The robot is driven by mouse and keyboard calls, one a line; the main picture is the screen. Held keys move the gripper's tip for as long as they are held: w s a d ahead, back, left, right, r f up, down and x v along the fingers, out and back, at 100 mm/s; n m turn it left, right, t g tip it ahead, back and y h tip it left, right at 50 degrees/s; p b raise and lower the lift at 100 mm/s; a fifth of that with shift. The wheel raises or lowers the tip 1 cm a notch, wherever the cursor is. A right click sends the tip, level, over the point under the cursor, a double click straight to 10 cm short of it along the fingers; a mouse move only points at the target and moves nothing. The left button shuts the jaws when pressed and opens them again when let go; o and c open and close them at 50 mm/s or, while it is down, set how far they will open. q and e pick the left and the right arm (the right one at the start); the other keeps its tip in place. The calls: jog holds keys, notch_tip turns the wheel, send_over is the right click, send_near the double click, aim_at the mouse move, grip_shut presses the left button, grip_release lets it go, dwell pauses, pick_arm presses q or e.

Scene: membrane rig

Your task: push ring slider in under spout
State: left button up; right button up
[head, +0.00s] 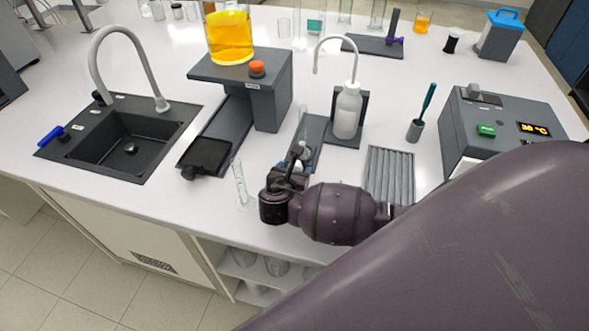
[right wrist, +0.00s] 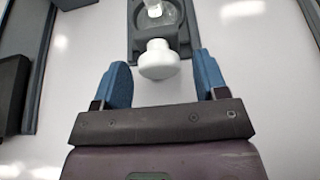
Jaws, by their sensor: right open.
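The ring slider (right wrist: 182,42) is a dark grey piece with a white round knob (right wrist: 158,60), holding a clear glass vessel in its ring. In the head view it is partly hidden by my right gripper (head: 290,172), at the near end of a dark base plate (head: 315,130). A white bottle (head: 347,112) stands right behind, its curved spout (head: 317,58) arching to the left above the plate. In the right wrist view, my right gripper (right wrist: 162,78) is open, its blue fingertips either side of the knob with gaps. My left gripper is not in view.
A grey stand (head: 270,95) with an orange knob and a flask of yellow liquid is at left. A glass cylinder (head: 241,185) stands left of my gripper. A ridged grey rack (head: 388,175) lies right. A sink (head: 125,140) is at far left.

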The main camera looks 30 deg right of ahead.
jog(key=shift+w+d+f, duration=0.15)
jog(key=shift+w+d, duration=0.15)
